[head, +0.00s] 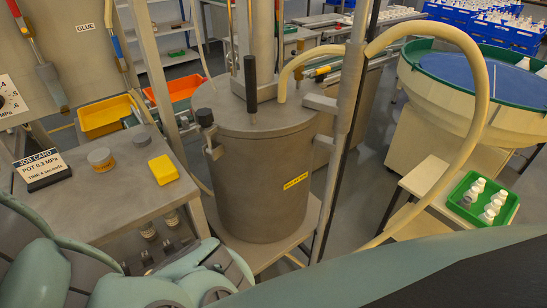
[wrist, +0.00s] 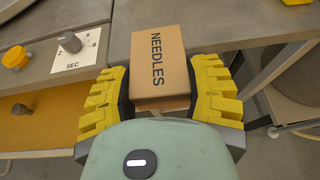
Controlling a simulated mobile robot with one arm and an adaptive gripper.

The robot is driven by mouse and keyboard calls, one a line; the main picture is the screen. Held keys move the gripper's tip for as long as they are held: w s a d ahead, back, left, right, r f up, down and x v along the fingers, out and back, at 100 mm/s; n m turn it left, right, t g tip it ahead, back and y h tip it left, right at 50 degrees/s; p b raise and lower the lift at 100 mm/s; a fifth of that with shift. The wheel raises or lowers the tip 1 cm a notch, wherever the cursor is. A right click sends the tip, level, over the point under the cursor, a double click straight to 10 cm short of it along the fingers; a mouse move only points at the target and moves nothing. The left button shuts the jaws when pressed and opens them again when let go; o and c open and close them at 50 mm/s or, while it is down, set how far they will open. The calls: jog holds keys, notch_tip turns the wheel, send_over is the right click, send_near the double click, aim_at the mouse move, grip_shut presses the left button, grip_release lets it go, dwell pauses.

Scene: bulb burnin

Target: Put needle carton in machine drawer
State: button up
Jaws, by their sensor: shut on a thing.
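The needle carton (wrist: 162,62), a brown box marked NEEDLES, shows in the wrist view. My gripper (wrist: 161,78) has its two yellow ribbed fingers shut on the carton's sides. The carton is in front of the edge of a grey worktop; I cannot tell whether it touches it. A flat orange-yellow panel (wrist: 50,126) lies below the grey worktop at the left, with a dark knob near it. I cannot tell whether this panel is part of the machine drawer. The head view shows neither the carton nor my gripper's fingers.
In the wrist view, a SEC dial (wrist: 70,42) and a yellow button (wrist: 15,57) stand on the grey top. In the head view, a job card (head: 42,169) and yellow block (head: 163,169) lie on a metal table beside a large pot (head: 262,170). A green tray (head: 462,205) holds white bottles.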

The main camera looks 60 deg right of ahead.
jog(key=shift+r, duration=0.2)
jog(key=w+d+r+n+t+y+p, duration=0.1)
jog(key=w+r+n+y+p, duration=0.1)
jog(key=w+r+p, duration=0.65)
jog(key=w+r+n+y+p, duration=0.2)
jog(key=w+r+p, duration=0.3)
jog(key=r, duration=0.6)
notch_tip(320, 180, up, 38)
jog(key=p, duration=3.8)
jog(key=shift+w+d+y, duration=0.15)
jog(key=shift+d+y, duration=0.05)
jog(key=shift+y, duration=0.1)
jog(key=shift+f, duration=0.1)
